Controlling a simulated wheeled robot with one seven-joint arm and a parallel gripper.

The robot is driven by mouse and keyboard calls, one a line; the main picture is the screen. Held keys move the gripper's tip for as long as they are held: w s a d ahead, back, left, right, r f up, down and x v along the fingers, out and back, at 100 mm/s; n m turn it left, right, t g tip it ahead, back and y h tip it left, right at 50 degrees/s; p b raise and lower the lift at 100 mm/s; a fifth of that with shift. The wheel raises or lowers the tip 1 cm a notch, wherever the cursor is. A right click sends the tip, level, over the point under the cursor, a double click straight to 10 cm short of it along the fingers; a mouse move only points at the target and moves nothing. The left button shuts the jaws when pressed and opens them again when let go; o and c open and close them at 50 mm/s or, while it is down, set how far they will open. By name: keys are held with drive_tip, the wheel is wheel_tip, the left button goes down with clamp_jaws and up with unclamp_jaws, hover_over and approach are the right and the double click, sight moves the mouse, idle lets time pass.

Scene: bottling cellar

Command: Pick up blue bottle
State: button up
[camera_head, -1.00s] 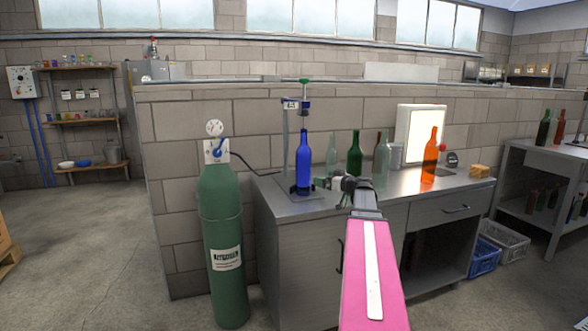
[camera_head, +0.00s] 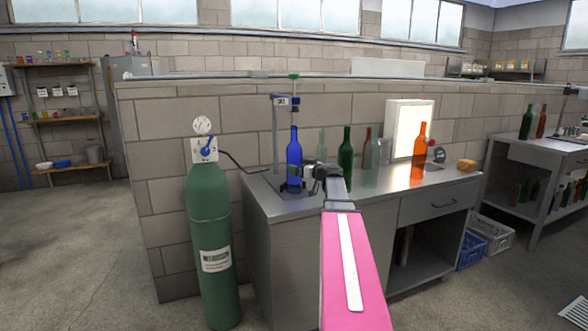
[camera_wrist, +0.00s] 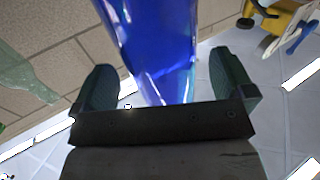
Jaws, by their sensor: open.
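The blue bottle (camera_head: 294,168) stands upright at the left end of the steel counter (camera_head: 262,203), in front of a small capping stand (camera_head: 279,130). My gripper (camera_head: 306,173) is level with the bottle's body, close at its right side. In the wrist view, the bottle (camera_wrist: 155,45) fills the upper middle. The open fingers of my gripper (camera_wrist: 165,80) show to its left and right. I cannot tell whether either finger touches it. The bottle's neck is outside the wrist view.
A green bottle (camera_head: 345,158), clear bottles and an orange bottle (camera_head: 418,152) stand farther right on the counter. A bright light panel (camera_head: 402,118) stands behind them. A green gas cylinder (camera_head: 210,230) stands on the floor left of the counter. A block wall (camera_head: 240,115) runs behind.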

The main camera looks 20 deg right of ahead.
sight(300, 158)
drive_tip(key=shift+x, duration=1.6)
drive_tip(key=c, duration=1.3)
drive_tip(key=shift+r, duration=0.55)
drive_tip(key=shift+c, duration=0.2)
drive_tip(key=r, duration=0.2)
drive_tip(key=shift+s+d+r, duration=0.15)
drive_tip(key=shift+s+r, duration=0.1)
drive_tip(key=shift+r, duration=0.1)
drive_tip(key=v, duration=1.7)
drive_tip(key=shift+s, duration=0.2)
drive_tip(key=shift+d, duration=0.1)
